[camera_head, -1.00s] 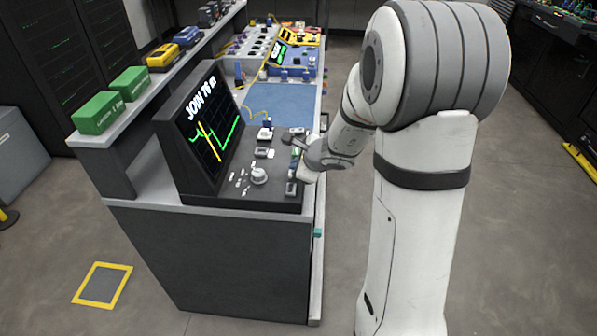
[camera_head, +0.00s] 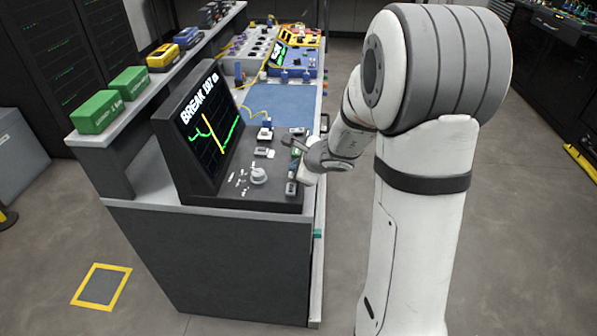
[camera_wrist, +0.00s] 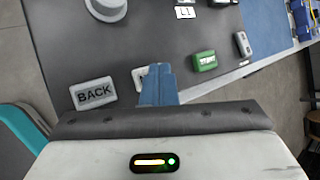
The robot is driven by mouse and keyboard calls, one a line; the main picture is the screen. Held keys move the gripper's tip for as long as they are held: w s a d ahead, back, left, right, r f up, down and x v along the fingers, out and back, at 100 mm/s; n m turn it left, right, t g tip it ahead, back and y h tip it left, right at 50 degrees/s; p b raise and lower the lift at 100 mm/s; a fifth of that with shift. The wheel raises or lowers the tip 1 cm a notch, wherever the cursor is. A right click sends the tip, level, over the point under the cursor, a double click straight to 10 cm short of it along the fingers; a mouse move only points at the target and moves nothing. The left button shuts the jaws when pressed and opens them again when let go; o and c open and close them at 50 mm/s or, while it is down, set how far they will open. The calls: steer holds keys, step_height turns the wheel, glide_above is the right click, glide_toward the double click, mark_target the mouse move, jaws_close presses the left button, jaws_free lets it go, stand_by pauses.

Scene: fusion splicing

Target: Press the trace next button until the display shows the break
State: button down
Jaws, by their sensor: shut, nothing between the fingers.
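The display (camera_head: 209,123) stands tilted on the console at the left in the head view. It reads "BREAK" with small characters after it, above a green trace with a yellow vertical line. My gripper (camera_wrist: 158,80) is shut and empty, its blue fingertips over the dark panel (camera_wrist: 70,45). In the wrist view a pale button (camera_wrist: 139,77) is partly hidden behind the fingertips. Its label is not readable, and I cannot tell whether the tips touch it. A grey BACK button (camera_wrist: 94,92) lies to its left. In the head view my arm hides part of the panel's right side.
A green button (camera_wrist: 204,61) and a grey switch (camera_wrist: 243,44) sit right of my fingertips. A round knob (camera_head: 259,175) is on the panel. Green boxes (camera_head: 97,112) stand on the shelf behind the display. A blue mat (camera_head: 280,105) lies beyond the console.

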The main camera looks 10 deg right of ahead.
steer(key=shift+r+p, duration=0.65)
steer(key=shift+r, duration=0.15)
step_height(320, 180, up, 5)
steer(key=p, duration=0.4)
steer(key=shift+r, duration=0.1)
stand_by(0.4)
